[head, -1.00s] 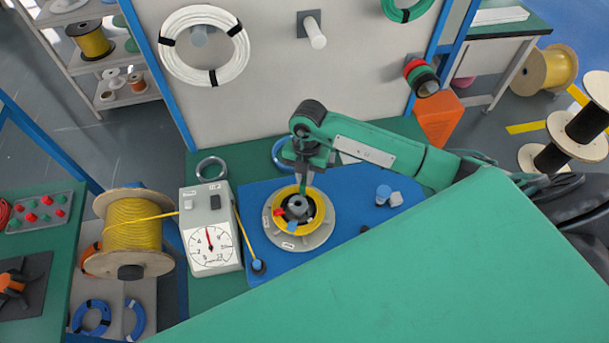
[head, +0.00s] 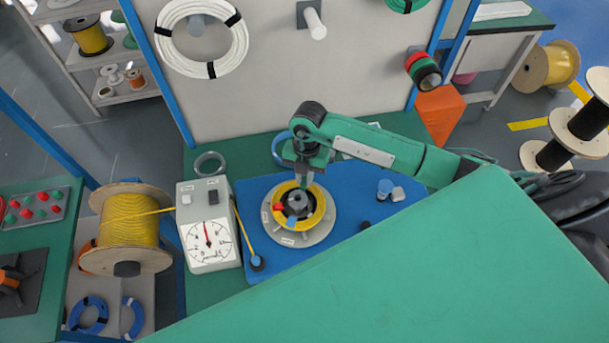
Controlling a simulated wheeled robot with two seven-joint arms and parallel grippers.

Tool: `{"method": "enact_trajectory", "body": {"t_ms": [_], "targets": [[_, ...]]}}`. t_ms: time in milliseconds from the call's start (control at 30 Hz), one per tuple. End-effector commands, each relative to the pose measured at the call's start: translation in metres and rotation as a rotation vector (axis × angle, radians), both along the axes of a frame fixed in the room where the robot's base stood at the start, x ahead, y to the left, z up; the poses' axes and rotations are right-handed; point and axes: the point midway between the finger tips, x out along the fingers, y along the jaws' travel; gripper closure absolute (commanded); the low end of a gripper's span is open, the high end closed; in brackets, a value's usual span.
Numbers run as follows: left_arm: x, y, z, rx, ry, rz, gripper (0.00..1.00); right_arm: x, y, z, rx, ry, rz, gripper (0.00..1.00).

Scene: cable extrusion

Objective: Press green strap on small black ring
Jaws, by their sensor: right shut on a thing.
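A ring of yellow cable (head: 319,213) lies on the round grey winder plate (head: 328,223), with red (head: 278,206) and blue (head: 291,223) straps across it. A small dark hub or ring (head: 297,202) sits in its middle; I cannot tell which. My right gripper (head: 303,183) points down at the far side of the yellow ring. It is shut on a small green piece at its tips, likely the green strap, mostly hidden by the fingers. I cannot tell whether this piece touches the ring. My left gripper is not in view.
The plate stands on a blue mat (head: 345,195). A grey box with a dial (head: 207,235) and a yellow cable spool (head: 128,230) stand to its left. A board with hanging coils (head: 270,90) rises behind.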

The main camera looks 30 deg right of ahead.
Motion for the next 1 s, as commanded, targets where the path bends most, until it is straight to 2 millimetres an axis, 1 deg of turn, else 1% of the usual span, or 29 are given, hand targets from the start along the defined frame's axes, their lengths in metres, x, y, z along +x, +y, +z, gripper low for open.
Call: {"method": "enact_trajectory", "body": {"t_ms": [1000], "targets": [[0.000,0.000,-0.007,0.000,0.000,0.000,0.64,0.000,0.000,-0.010,-0.001,0.001,0.000,0.98]]}}
